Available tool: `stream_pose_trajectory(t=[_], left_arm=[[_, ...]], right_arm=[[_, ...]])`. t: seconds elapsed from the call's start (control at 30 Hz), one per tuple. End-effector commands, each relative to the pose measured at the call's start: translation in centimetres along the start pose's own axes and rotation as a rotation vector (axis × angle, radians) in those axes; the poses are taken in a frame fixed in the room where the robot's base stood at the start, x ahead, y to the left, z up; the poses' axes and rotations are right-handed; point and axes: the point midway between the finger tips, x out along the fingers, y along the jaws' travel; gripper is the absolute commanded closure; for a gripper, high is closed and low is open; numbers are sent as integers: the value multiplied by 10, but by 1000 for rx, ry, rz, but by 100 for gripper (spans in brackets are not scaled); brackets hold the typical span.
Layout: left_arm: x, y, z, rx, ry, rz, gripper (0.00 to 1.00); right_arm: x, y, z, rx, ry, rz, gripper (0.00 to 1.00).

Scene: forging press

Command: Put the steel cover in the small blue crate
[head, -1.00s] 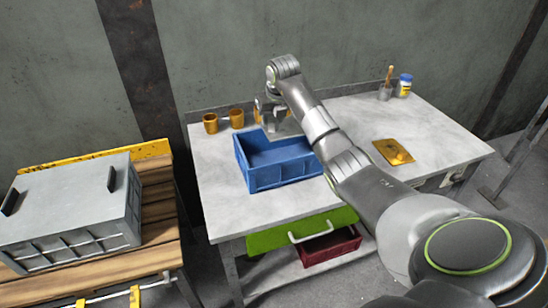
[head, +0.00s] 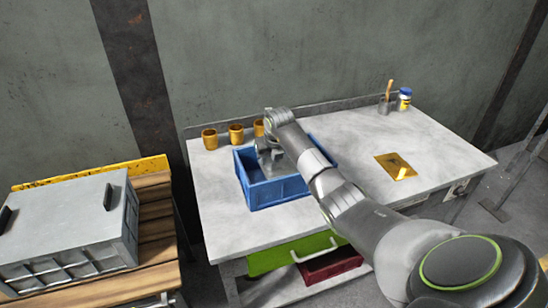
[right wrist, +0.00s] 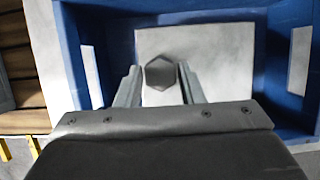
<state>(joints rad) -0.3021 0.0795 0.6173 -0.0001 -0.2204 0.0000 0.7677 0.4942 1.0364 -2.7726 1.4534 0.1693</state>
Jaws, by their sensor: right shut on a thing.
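The small blue crate (head: 282,192) stands open on the grey-topped bench; its walls also frame the right wrist view (right wrist: 75,55). The steel cover (right wrist: 215,55), a light grey square plate with a dark hexagonal knob, is between the crate walls in that view. My right gripper (right wrist: 160,76) is shut on the knob. I cannot tell whether the plate touches the crate floor. My left gripper is not in view.
Several brass cups, one of them (head: 209,139), stand behind the crate. A brass plate (head: 396,167) lies on the clear right side of the bench (head: 350,130). A brush pot and a blue-lidded jar (head: 404,99) stand at the back right. A large grey box (head: 65,225) stands left.

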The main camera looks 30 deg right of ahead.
Motion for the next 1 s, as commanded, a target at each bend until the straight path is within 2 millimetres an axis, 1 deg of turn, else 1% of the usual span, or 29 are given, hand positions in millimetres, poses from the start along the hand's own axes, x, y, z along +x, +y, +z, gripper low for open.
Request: stream_pose_trajectory(t=[0.07,0.27,0.53,0.63,0.83,0.87,1.0], left_arm=[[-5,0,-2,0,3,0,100],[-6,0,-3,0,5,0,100],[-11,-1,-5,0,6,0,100],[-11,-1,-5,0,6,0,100],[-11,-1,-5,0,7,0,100],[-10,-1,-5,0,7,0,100],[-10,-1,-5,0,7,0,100]], right_arm=[[7,1,-2,-1,-5,1,100],[22,0,-7,-2,-8,0,100],[50,1,-19,-1,-6,0,100],[55,1,-20,-2,-9,0,100],[56,1,-21,-2,-8,0,100],[59,0,-25,0,0,1,62],[58,0,-24,0,0,1,44]])
